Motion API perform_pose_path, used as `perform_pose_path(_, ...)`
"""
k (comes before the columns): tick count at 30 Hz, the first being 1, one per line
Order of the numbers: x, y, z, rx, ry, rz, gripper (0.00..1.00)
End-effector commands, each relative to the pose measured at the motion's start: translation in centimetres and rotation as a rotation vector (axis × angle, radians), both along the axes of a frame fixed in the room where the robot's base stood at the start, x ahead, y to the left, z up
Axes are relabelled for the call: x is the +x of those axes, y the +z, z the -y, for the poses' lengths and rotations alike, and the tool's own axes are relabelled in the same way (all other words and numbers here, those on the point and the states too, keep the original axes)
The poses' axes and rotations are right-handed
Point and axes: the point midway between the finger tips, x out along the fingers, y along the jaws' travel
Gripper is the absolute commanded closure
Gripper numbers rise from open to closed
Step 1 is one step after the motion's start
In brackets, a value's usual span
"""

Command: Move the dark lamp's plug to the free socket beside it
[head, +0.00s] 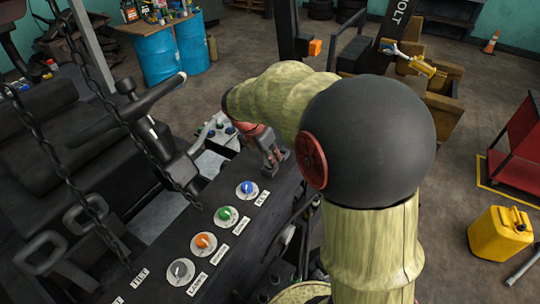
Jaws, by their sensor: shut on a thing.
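My gripper (271,158), at the end of my bent arm, is low over the far end of the black console (175,240). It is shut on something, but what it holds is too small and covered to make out. I cannot tell which pieces there are lamps, plugs or sockets. Neither a dark lamp nor a free socket can be made out clearly.
Blue (247,188), green (226,214), orange (204,242) and grey (181,270) knobs line the console. A steering lever (155,130) and hanging chains (50,150) stand at left. Blue drums (157,58) are behind. A yellow can (499,234) and red cart (518,150) are at right.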

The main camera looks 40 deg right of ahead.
Motion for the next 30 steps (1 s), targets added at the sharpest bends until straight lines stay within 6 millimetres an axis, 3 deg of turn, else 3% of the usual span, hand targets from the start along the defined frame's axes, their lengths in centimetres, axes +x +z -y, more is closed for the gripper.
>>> perform_pose_path(26,0.02,-0.79,0.00,0.000,0.000,0.001,1.00)
perform_pose_path(27,0.02,-0.78,0.00,0.000,0.000,0.001,0.76)
perform_pose_path(30,0.03,-0.76,0.01,0.000,0.000,0.001,0.70)
